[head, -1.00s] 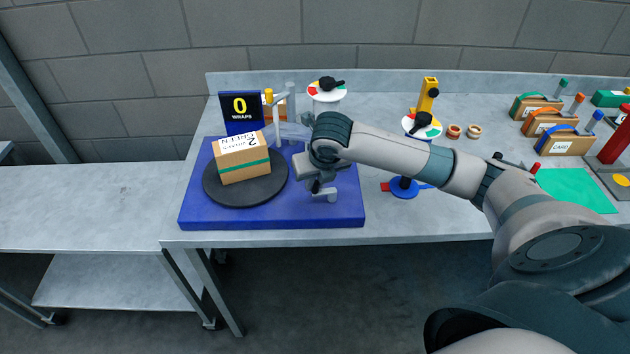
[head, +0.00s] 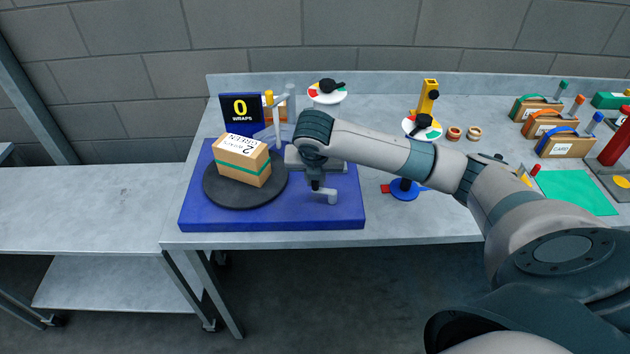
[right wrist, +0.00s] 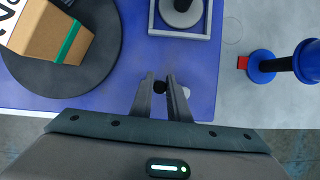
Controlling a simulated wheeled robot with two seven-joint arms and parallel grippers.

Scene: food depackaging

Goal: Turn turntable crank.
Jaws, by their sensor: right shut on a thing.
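A cardboard box (head: 243,160) with a green band and a label reading "2 WRAPS GREEN" sits on the dark round turntable (head: 236,199), which is on a blue base (head: 300,216). The box also shows in the right wrist view (right wrist: 40,32). A light grey crank (head: 329,196) is at the right of the base. My right gripper (right wrist: 160,80) points down at the crank and is shut on its handle; the jaws hide much of it. A display (head: 240,110) behind the turntable reads "0 WRAPS". My left gripper is not in view.
A grey post with an arm (head: 290,103) stands behind the turntable. Several handled boxes (head: 567,144) and a green mat (head: 575,191) lie farther right. The left bench (head: 80,205) is bare.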

